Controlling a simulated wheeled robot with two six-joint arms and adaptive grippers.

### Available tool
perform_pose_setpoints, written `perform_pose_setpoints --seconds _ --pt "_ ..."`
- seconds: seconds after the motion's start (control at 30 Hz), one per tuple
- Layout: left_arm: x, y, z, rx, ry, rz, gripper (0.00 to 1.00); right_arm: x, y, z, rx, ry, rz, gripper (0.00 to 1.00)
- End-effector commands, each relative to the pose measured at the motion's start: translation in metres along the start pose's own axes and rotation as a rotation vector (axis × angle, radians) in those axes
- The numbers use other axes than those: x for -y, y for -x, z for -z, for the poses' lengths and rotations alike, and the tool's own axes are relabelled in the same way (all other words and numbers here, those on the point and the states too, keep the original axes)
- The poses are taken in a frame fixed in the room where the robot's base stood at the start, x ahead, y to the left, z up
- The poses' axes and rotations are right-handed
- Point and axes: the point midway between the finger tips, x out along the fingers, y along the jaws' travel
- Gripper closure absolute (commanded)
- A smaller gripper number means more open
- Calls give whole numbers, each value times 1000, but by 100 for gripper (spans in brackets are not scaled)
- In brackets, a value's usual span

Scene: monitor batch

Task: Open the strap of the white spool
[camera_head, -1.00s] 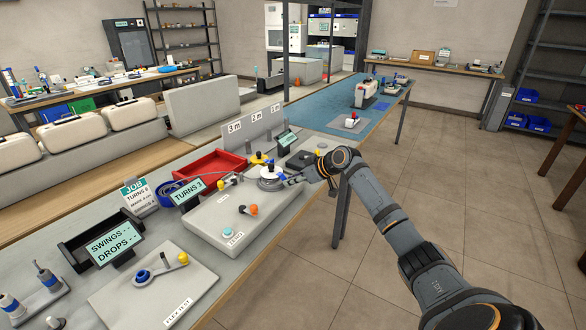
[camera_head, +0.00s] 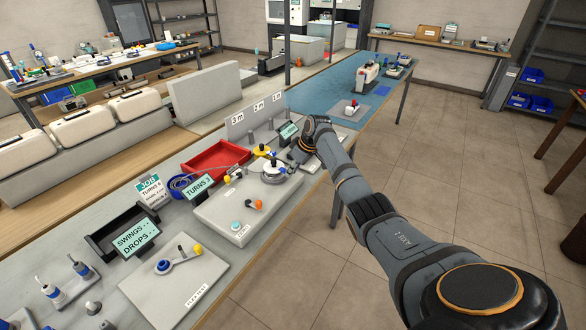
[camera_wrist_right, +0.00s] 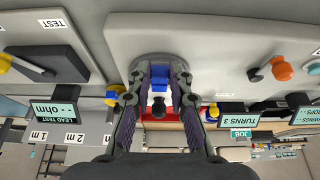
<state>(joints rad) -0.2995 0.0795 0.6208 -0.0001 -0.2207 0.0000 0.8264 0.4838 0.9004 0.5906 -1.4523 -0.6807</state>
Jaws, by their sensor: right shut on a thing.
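The white spool (camera_head: 271,178) sits on the light grey winding box (camera_head: 215,209), near its far right end. A blue strap (camera_wrist_right: 159,72) shows between the fingertips. My right gripper (camera_wrist_right: 160,80) is shut on this blue strap, at the spool. My left gripper is not in view.
A yellow spool (camera_head: 262,151) stands close behind. A red tray (camera_head: 213,160) and the TURNS 3 display (camera_head: 198,185) are beside the box. An orange knob (camera_head: 257,205) and a teal button (camera_head: 236,226) are on its top. A lead test display (camera_head: 288,131) stands near my wrist. The aisle is clear.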

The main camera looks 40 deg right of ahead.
Motion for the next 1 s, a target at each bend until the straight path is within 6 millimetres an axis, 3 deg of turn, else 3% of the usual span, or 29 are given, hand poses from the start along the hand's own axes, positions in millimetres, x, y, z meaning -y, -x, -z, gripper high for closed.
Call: perform_pose_setpoints --seconds 0.3,0.33,0.5,0.83,1.0 --pt "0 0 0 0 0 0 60 0 0 1 -2 0 0 100" --pt "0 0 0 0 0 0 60 0 0 1 -2 0 0 79" --pt "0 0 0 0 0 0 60 0 0 1 -1 0 0 57" --pt "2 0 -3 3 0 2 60 -1 3 0 -1 0 -1 57" --pt "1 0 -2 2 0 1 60 -1 31 0 -2 2 -5 57"
